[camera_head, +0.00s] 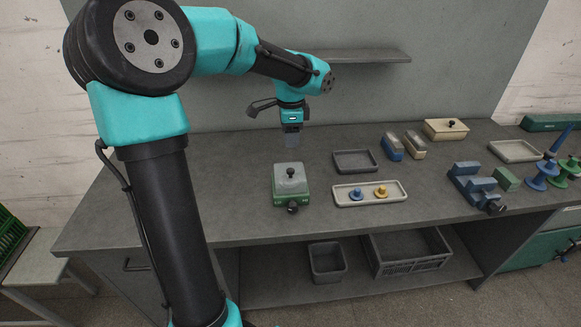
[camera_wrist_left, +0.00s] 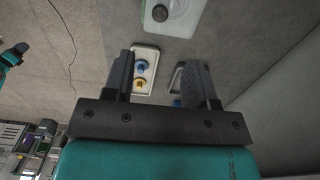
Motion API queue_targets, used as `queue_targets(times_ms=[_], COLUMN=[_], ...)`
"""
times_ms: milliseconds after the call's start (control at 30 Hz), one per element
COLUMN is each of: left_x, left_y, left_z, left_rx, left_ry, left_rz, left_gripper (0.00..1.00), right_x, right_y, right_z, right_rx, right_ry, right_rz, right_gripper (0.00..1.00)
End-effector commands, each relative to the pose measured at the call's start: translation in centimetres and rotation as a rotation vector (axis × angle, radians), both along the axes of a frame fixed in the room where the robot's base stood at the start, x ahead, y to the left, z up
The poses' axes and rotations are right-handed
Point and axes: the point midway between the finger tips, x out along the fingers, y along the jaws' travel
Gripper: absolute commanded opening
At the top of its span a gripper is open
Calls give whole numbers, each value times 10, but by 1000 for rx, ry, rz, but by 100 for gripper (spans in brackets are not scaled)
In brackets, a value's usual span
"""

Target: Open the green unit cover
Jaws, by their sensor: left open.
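The green unit (camera_head: 289,201) stands on the workbench in the middle of the head view. Its light grey cover (camera_head: 290,180), with a black knob (camera_head: 290,172) on top, sits on the green base. In the left wrist view the cover (camera_wrist_left: 178,15) and its knob (camera_wrist_left: 160,13) show at the top edge, cut off by the frame. My left gripper (camera_head: 292,142) points down above the bench, just behind the unit in the head view, apart from it. Its fingers (camera_wrist_left: 161,72) are spread with nothing between them.
Right of the unit are an empty dark tray (camera_head: 355,153) and a pale tray (camera_head: 343,200) with a blue and a yellow spool. Farther right are blue and beige blocks, a lidded beige box (camera_head: 436,132) and a blue vise (camera_head: 465,188). A shelf (camera_head: 360,56) hangs behind. Bench left of the unit is clear.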

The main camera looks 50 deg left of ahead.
Motion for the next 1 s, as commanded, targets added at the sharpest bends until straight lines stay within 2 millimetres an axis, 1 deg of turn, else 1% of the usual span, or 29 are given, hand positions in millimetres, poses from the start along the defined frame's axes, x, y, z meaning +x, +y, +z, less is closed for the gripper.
queue_targets(times_ms=[33,100,500,600,700,800,1000], left_x=[-1,0,0,0,0,0,0], left_y=[0,0,0,0,0,0,0], left_z=[-10,-22,-89,-103,-113,-118,-120], left_rx=[-1,-1,0,0,0,1,0], left_ry=[4,4,3,3,2,1,-1], left_rz=[0,-1,-1,0,0,0,0], left_gripper=[52,52,52,52,52,52,52], right_x=[0,0,0,0,0,0,0], right_y=[0,0,0,0,0,0,0], right_z=[0,0,0,0,0,0,0], right_rx=[0,0,0,0,0,0,0], right_ry=[0,0,0,0,0,0,0], right_rz=[0,0,0,0,0,0,0], right_gripper=[43,43,43,43,43,43,43])
